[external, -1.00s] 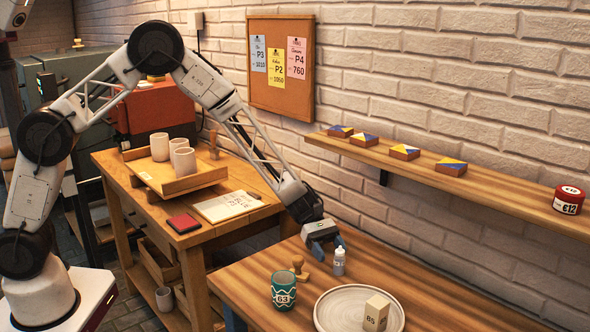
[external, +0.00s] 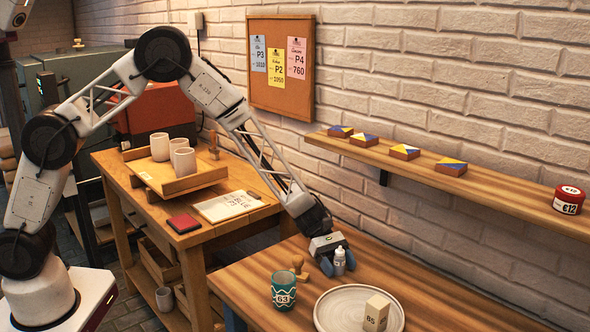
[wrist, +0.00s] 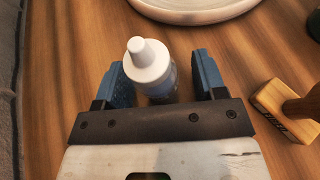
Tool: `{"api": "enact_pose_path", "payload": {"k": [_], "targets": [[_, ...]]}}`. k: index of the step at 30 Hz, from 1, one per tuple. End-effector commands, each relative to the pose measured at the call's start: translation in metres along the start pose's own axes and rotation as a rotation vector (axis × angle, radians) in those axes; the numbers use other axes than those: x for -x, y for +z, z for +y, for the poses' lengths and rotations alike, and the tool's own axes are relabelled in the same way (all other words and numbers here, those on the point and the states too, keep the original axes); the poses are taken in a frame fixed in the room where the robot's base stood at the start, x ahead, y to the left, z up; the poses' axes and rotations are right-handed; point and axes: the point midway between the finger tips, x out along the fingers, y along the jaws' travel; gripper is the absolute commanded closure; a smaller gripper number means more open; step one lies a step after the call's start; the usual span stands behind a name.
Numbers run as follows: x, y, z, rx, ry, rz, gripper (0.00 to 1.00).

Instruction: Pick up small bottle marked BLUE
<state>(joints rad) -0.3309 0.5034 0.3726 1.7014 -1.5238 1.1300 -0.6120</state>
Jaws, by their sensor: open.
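A small white bottle (external: 339,262) with a pointed nozzle cap stands upright on the front table. No BLUE marking can be read on it in these frames. In the wrist view the bottle (wrist: 150,68) sits between the two blue fingers, nearer the left one. My gripper (external: 335,262) is open and low over the table, with its fingers on either side of the bottle. In the wrist view my gripper (wrist: 160,80) shows a gap to the right finger; whether the left finger touches the bottle I cannot tell.
A wooden stamp (wrist: 285,108) lies close to the right finger in the wrist view. A white plate (external: 330,312) bearing a pale block (external: 376,312) and a teal patterned cup (external: 284,290) stand nearby. A brick wall rises behind the table.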

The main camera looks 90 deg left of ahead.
Motion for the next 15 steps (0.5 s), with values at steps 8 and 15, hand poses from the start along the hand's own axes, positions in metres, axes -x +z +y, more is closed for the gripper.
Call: {"api": "enact_pose_path", "payload": {"k": [8, 15], "targets": [[0.0001, 0.0001, 0.0, 0.0, 0.0, 0.0, 0.36], [0.0002, 0.0002, 0.0, 0.0, 0.0, 0.0, 0.72]]}}
